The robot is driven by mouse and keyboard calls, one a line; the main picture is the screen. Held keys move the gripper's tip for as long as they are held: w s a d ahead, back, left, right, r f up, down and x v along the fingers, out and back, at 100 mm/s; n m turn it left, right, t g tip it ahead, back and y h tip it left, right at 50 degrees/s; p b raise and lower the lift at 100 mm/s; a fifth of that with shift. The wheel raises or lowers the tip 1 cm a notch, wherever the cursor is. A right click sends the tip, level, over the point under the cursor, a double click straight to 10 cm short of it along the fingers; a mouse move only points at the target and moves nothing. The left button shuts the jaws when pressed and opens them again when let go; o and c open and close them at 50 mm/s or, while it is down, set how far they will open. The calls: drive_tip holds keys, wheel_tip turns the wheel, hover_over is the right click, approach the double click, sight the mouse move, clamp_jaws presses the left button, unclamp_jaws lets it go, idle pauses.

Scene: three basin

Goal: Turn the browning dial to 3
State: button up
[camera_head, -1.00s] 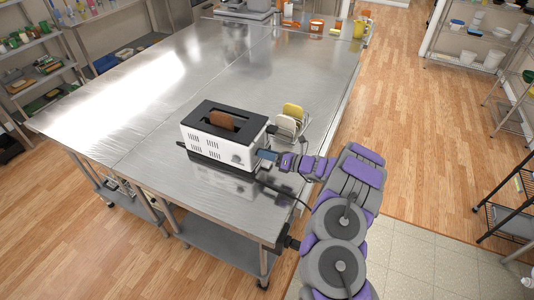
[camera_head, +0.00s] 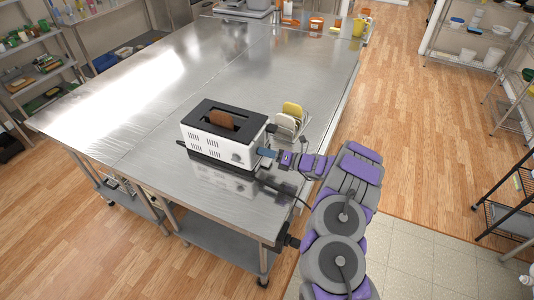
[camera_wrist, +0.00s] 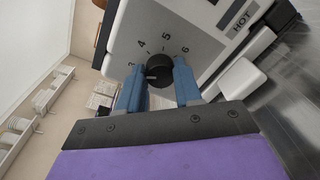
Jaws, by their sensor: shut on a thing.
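The white and black toaster (camera_head: 208,147) stands on the steel table, with a brown slice of bread (camera_head: 221,119) sticking out of its slot. Its black browning dial (camera_wrist: 160,71) shows in the wrist view, with the printed numbers 3, 4, 5 and 6 around it. My gripper (camera_wrist: 159,80) has one blue finger on each side of the dial and is shut on it. A faint light mark shows low on the dial's face, but I cannot clearly tell which number the dial points to. In the head view my gripper (camera_head: 266,153) is at the toaster's right end.
A rack with bread slices (camera_head: 290,118) stands behind my gripper, right of the toaster. A black part beside a "HOT" label (camera_wrist: 279,14) is near the dial. The steel table (camera_head: 160,100) is clear to the left. An orange tub (camera_head: 316,25) stands far back.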

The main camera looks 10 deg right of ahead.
drive_tip(key=o, duration=1)
drive_tip(key=shift+w+d, duration=0.1)
drive_tip(key=shift+w, duration=0.05)
drive_tip(key=shift+o, duration=0.2)
drive_tip(key=f+p+v, duration=0.1)
drive_tip(key=v, duration=1.6)
drive_tip(key=shift+d+r, duration=0.25)
drive_tip(key=shift+r, duration=0.2)
